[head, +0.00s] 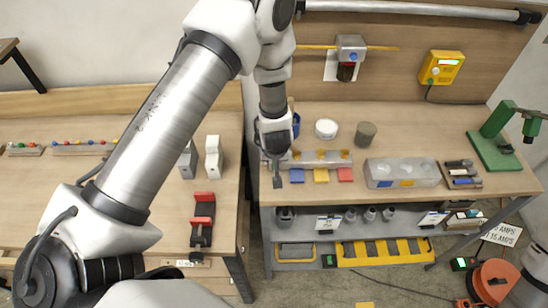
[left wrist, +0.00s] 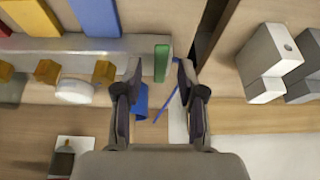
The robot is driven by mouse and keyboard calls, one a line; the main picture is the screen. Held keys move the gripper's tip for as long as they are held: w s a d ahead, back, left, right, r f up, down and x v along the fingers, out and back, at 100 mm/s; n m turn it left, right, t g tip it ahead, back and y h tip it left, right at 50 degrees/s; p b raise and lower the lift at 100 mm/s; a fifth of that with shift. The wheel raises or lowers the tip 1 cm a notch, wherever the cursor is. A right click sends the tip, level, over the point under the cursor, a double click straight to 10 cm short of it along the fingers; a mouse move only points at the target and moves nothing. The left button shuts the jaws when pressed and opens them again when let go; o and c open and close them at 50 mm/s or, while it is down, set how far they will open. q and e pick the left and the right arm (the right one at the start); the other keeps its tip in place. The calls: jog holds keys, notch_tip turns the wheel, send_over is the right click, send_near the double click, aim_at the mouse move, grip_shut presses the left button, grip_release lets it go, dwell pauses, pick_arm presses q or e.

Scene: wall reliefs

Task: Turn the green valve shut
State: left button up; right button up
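The green valve handle (left wrist: 161,62) is a short upright green bar at the end of a grey metal manifold (left wrist: 135,46) in the left wrist view. My left gripper (left wrist: 160,66) is open, with one finger on each side of the handle. Gaps show between the fingers and the handle, and I cannot tell any contact. In the head view my left gripper (head: 277,182) is at the left end of the manifold (head: 325,158) and hides the green handle. My right gripper is not in view.
Blue (head: 297,176), yellow (head: 321,175) and red (head: 345,174) plates lie in front of the manifold. Behind it stand a white round container (head: 326,128) and a grey-green one (head: 366,132). Grey-white blocks (head: 213,157) stand on the left table.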

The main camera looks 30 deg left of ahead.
pick_arm(q)
jog(key=v, duration=1.2)
jog(key=shift+s, duration=0.1)
